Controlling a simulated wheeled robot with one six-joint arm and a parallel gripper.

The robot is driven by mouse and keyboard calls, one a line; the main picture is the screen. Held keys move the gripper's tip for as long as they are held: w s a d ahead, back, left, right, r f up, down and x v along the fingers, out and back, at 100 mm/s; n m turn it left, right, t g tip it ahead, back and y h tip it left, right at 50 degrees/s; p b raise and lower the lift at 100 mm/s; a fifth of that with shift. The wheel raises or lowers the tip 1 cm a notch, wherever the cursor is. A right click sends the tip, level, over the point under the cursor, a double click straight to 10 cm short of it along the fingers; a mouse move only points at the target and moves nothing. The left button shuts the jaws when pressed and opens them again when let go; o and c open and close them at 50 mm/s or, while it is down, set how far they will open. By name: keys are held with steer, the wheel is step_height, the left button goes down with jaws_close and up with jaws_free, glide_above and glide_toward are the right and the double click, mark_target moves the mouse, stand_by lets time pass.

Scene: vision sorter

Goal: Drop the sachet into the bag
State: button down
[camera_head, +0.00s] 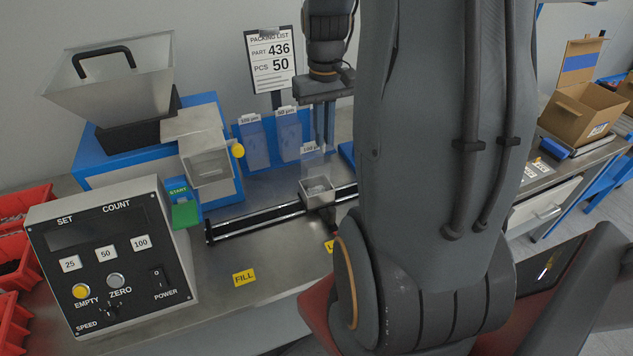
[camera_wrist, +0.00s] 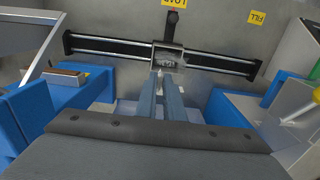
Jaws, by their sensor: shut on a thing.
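My gripper (camera_head: 325,146) points straight down, its two fingers close together, above and behind the small carriage on the rail. In the wrist view its fingers (camera_wrist: 160,80) are nearly parallel with a thin pale strip between them, which I take to be the sachet (camera_wrist: 159,84); its shape is mostly hidden. A clear bag (camera_head: 311,163) with a white label shows just below the fingertips.
Two more labelled clear bags (camera_head: 254,147) (camera_head: 289,140) hang on the blue rack. A metal cup (camera_head: 318,190) rides the black rail (camera_head: 255,225). A counter box (camera_head: 110,260) and hopper (camera_head: 110,80) stand left. An open carton (camera_head: 580,105) is at the right.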

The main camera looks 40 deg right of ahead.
steer(key=c, duration=1.8)
jaws_free()
step_height(320, 180, up, 8)
steer(key=shift+f+b, duration=0.15)
steer(key=shift+b, duration=0.45)
steer(key=shift+s, duration=0.1)
